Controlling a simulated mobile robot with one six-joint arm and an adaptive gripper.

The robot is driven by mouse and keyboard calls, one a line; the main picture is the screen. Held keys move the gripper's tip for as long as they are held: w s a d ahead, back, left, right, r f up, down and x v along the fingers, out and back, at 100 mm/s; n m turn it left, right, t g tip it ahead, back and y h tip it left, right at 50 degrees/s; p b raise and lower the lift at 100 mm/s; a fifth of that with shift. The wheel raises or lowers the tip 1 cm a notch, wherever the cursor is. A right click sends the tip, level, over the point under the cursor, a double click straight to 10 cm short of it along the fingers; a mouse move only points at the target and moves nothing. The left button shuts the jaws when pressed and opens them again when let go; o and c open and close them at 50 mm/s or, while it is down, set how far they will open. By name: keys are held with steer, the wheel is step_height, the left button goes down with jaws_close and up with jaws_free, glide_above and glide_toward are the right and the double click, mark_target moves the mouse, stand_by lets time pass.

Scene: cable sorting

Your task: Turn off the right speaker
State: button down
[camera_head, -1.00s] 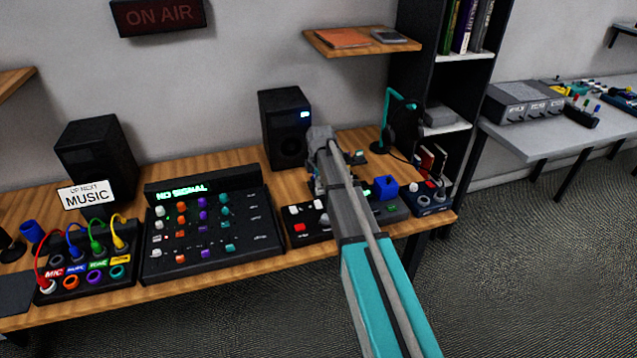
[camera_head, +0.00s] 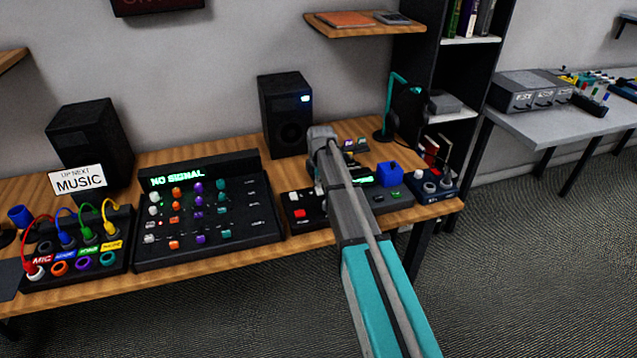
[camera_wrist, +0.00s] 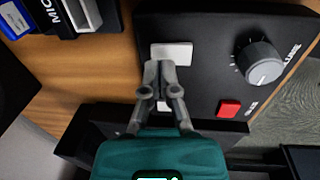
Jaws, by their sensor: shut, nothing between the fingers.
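The right speaker (camera_head: 287,118) is a black box at the back of the wooden desk, with a small lit light near its upper right corner. The left speaker (camera_head: 90,145) is a black box at the back left, with no light showing. In the head view my arm reaches over the desk to the right of the mixer, and it hides my fingertips. In the wrist view my gripper (camera_wrist: 165,82) is shut and empty. Its fingertips are over a black panel, close to a white rectangular button (camera_wrist: 171,54); I cannot tell whether they touch it. A grey knob (camera_wrist: 260,62) and a red button (camera_wrist: 229,108) are beside it.
A mixer (camera_head: 208,205) with a "NO SIGNAL" display stands left of my arm. A patch box (camera_head: 75,250) with coloured cables is at the far left. A blue block (camera_head: 390,174) and a headphone stand (camera_head: 392,105) are to the right. A shelf (camera_head: 365,27) hangs above.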

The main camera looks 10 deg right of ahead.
steer(key=shift+f+b, duration=0.3)
steer(key=shift+f, duration=0.2)
